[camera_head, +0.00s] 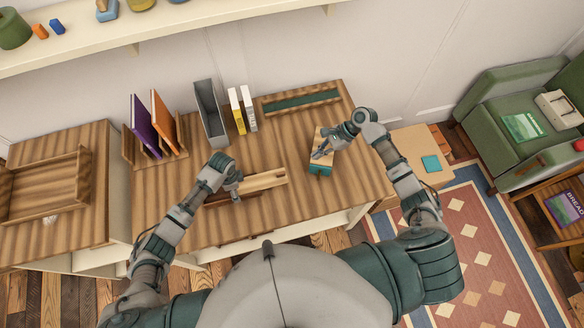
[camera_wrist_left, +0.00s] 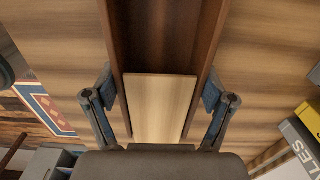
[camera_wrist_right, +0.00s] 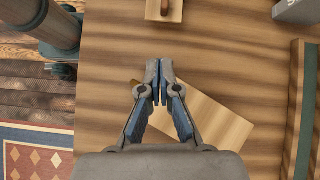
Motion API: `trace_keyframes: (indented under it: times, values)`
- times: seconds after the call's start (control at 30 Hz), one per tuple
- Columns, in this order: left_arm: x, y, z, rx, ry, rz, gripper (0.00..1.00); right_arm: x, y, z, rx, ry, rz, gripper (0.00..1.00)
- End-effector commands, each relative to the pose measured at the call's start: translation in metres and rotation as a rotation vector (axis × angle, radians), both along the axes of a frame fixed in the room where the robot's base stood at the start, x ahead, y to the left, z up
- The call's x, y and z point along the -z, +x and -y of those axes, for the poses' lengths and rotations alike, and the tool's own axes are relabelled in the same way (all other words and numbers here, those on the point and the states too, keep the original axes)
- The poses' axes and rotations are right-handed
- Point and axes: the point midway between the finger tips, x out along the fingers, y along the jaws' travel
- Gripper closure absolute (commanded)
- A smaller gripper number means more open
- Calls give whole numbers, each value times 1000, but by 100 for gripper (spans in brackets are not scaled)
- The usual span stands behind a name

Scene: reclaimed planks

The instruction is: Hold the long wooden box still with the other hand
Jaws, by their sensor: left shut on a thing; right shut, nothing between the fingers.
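The long wooden box (camera_head: 218,198) lies on the table in the head view, with a pale wooden lid (camera_head: 265,180) reaching out to the right. In the left wrist view the box (camera_wrist_left: 118,35) has dark brown walls and an open channel, with the pale lid (camera_wrist_left: 160,105) between them. My left gripper (camera_head: 236,188) is shut on the box, one finger outside each long wall. My right gripper (camera_head: 322,152) is shut and empty, right of the box. In the right wrist view its closed fingertips (camera_wrist_right: 160,80) are over a pale wooden block (camera_wrist_right: 215,120). The lid's notched end (camera_wrist_right: 175,12) shows at the top.
A grey file holder (camera_head: 210,112), several upright books and a long tray with a teal inside (camera_head: 300,98) stand along the table's back. Bare tabletop (camera_head: 160,205) lies left of the box.

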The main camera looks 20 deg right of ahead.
Motion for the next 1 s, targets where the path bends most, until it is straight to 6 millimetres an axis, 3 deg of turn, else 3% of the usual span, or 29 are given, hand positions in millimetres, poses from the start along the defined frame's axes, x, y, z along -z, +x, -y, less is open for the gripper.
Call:
trace_keyframes:
  times: [0.1, 0.23, 0.67, 0.8, 1.0]
  values:
    - [1, 0, 0, 1, 0, -1, 61, 2, -1, 13, 90, 33, -45, 100]
    - [1, 0, 0, 1, -1, -1, 61, 9, 0, 7, 110, 41, -56, 100]
    - [0, 0, -1, 0, 0, -1, 61, 70, 0, -56, 105, 39, -53, 100]
    - [0, 0, 0, 0, 1, -1, 61, 70, 0, -77, 102, 40, -49, 100]
    - [0, 0, 0, 0, 1, -1, 61, 70, 0, -92, 104, 39, -49, 100]
